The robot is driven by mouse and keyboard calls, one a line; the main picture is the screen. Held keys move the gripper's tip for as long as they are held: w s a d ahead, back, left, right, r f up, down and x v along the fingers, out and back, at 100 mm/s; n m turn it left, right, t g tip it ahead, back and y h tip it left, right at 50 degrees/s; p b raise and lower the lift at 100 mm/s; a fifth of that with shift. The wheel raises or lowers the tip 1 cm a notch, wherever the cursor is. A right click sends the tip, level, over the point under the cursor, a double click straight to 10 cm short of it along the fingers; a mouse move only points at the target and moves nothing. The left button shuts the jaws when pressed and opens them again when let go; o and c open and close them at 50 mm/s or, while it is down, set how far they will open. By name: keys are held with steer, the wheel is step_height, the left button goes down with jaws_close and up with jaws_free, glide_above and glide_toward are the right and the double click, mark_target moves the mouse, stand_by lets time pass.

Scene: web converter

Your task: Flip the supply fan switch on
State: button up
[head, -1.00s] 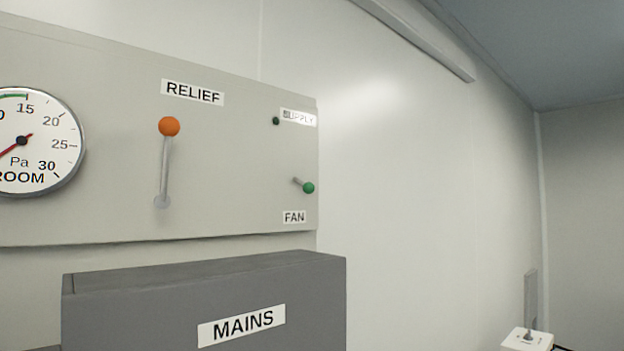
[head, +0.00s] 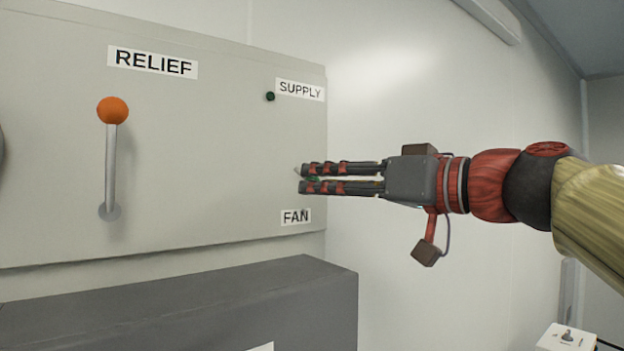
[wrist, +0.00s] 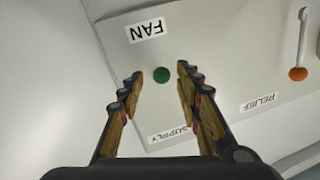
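The supply fan switch is a short lever with a green knob (head: 314,179), on the grey panel (head: 215,150) between the SUPPLY label (head: 300,90) and the FAN label (head: 296,217). In the head view, my gripper (head: 302,178) reaches in from the right, its fingers above and below the knob and mostly hiding the switch. In the wrist view, the green knob (wrist: 161,75) shows between the parted fingertips, with a gap on each side. My gripper is open and holds nothing. A small dark green lamp (head: 270,96) beside the SUPPLY label looks unlit.
A relief lever with an orange ball (head: 112,110) stands left of the switch on the panel. A grey box (head: 200,305) juts out below. Bare white wall lies to the right, and a small white box (head: 566,338) sits at lower right.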

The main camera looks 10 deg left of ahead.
steer(key=shift+x, duration=1.5)
steer(key=shift+s, duration=0.1)
steer(key=shift+c, duration=0.6)
steer(key=c, duration=0.7)
jaws_close()
